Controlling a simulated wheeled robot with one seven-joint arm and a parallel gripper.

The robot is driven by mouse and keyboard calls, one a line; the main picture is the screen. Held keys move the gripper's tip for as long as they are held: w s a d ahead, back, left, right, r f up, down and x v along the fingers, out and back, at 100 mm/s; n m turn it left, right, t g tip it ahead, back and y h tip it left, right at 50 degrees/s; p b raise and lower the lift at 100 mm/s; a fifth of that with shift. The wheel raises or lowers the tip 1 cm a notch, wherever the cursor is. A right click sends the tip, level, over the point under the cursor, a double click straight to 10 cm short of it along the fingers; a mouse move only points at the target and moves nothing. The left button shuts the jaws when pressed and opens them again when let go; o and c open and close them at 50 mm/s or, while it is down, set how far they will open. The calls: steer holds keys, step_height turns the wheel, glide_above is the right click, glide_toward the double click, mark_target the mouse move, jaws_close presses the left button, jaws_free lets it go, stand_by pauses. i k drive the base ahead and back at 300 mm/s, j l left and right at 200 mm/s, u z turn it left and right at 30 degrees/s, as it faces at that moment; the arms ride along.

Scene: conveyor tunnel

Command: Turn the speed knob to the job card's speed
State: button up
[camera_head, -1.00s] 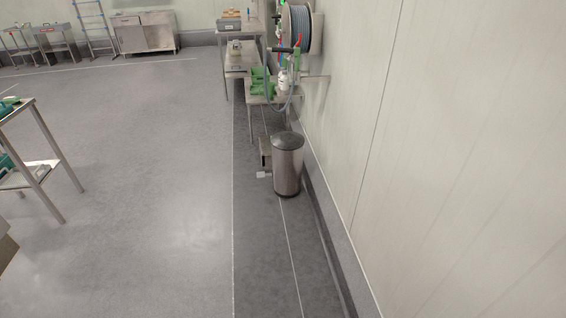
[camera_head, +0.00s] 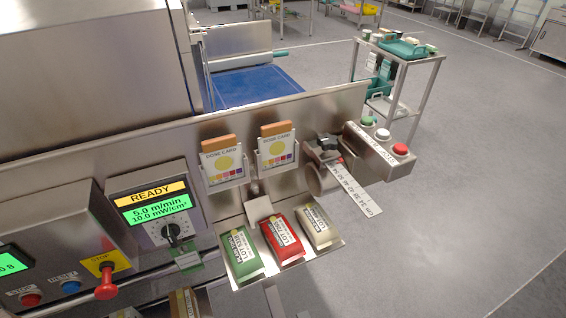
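The speed knob (camera_head: 174,234) is a black pointer knob on a white dial, on a metal control box at the lower left. Above it, a green display (camera_head: 153,206) reads READY, 5.0 m/min and 10.0 mW/cm². A small green label (camera_head: 188,260) sits just below the knob. No card that I can read as the job card shows; two dose cards (camera_head: 222,164) (camera_head: 277,150) with orange tops and yellow circles are on the metal panel. My gripper is not in view.
Red, green and cream lot packs (camera_head: 285,240) lie on a sloped tray. A red stop button (camera_head: 106,283) sticks out left of the knob. A ruler tape (camera_head: 358,192) juts out right. A blue belt (camera_head: 255,86) and trolley (camera_head: 436,66) stand behind; floor at right is clear.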

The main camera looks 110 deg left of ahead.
mark_target(170, 232)
steer(key=u, duration=3.9)
steer(key=z, duration=9.4)
